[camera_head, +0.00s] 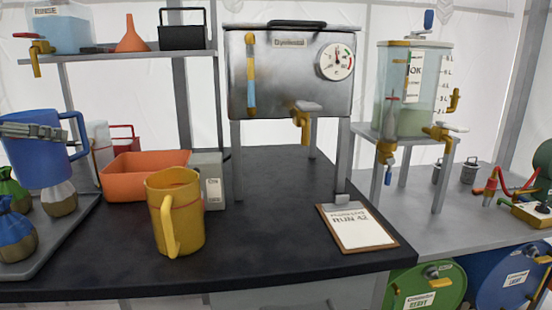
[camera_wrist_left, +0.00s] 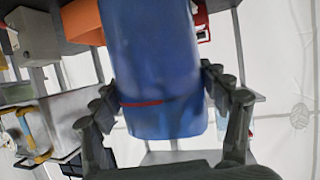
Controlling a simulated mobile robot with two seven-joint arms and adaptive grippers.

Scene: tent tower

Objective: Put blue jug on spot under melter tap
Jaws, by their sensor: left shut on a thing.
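The blue jug (camera_head: 38,160) is at the far left of the head view, upright, with its handle to the right. My left gripper (camera_head: 32,131) is shut on its body near the top. In the left wrist view the blue jug (camera_wrist_left: 160,85) fills the middle, between both fingers of the gripper (camera_wrist_left: 165,112). The melter (camera_head: 290,75) is a steel tank on legs with a dial. Its brass tap (camera_head: 301,122) hangs at the front above the black bench. The spot under the tap shows no clear marking. My right gripper is not in view.
A yellow jug (camera_head: 175,212) stands on the black bench (camera_head: 270,215) between the blue jug and the melter. An orange bin (camera_head: 140,180) and a grey box (camera_head: 210,180) are behind it. A clipboard (camera_head: 356,228) lies at the bench's right edge.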

